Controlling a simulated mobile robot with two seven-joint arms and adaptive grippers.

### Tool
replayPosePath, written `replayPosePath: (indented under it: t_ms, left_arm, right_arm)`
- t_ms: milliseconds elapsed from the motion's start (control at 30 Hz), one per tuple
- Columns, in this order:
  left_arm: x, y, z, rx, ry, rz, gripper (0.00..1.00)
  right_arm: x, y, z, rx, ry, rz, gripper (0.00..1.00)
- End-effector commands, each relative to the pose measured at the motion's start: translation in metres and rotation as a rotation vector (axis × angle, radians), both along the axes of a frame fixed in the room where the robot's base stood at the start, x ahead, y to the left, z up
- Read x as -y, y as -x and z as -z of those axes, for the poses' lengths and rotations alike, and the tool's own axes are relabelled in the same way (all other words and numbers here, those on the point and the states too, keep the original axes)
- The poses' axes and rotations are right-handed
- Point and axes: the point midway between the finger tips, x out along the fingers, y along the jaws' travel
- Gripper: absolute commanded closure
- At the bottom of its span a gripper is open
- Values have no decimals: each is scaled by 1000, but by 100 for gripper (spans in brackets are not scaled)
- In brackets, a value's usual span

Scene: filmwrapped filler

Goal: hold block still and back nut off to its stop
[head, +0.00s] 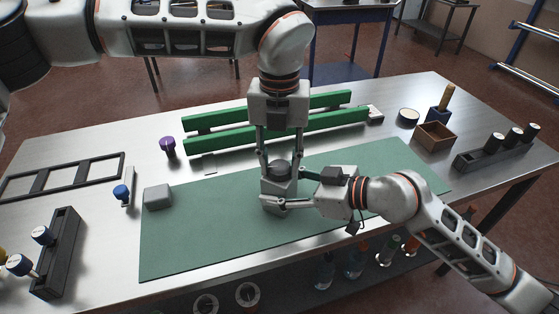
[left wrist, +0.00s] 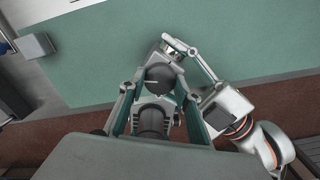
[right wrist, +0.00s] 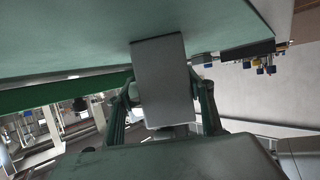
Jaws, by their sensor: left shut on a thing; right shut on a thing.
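The grey block (head: 279,192) stands upright on the green mat (head: 200,225), near its middle. A dark, round-topped nut (head: 279,167) sits on top of the block. My left gripper (head: 280,164) comes down from above and is shut on the nut; the left wrist view shows the nut (left wrist: 158,76) between its fingers. My right gripper (head: 283,188) reaches in from the right and is shut on the block; the right wrist view shows the block (right wrist: 160,72) between its fingers. The thread under the nut and any stop are hidden.
A light grey box (head: 157,197) lies at the mat's left end. Two green rails (head: 275,135) run behind the mat, with a purple-topped knob (head: 167,146) to their left. A brown tray (head: 434,137) and a dark rack (head: 490,155) stand at right. The mat's front is clear.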

Motion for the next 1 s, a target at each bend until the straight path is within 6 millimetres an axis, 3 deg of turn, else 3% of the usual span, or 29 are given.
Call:
replayPosePath:
  t_ms: [267, 300, 367, 767, 1000]
  left_arm:
    - [0, -1, -1, 2, 0, -4, 89]
    - [-1, -1, -1, 2, 0, -4, 65]
    - [-1, -1, -1, 2, 0, -4, 50]
    - [0, -1, -3, 1, 0, -2, 50]
    - [0, -1, -38, 4, 0, -4, 50]
  right_arm:
    - [0, 0, 1, -2, 1, 0, 77]
    - [0, 0, 1, -2, 1, 0, 77]
    - [0, 0, 1, -2, 1, 0, 77]
    - [0, 0, 1, -2, 1, 0, 77]
    - [0, 0, 1, -2, 1, 0, 77]
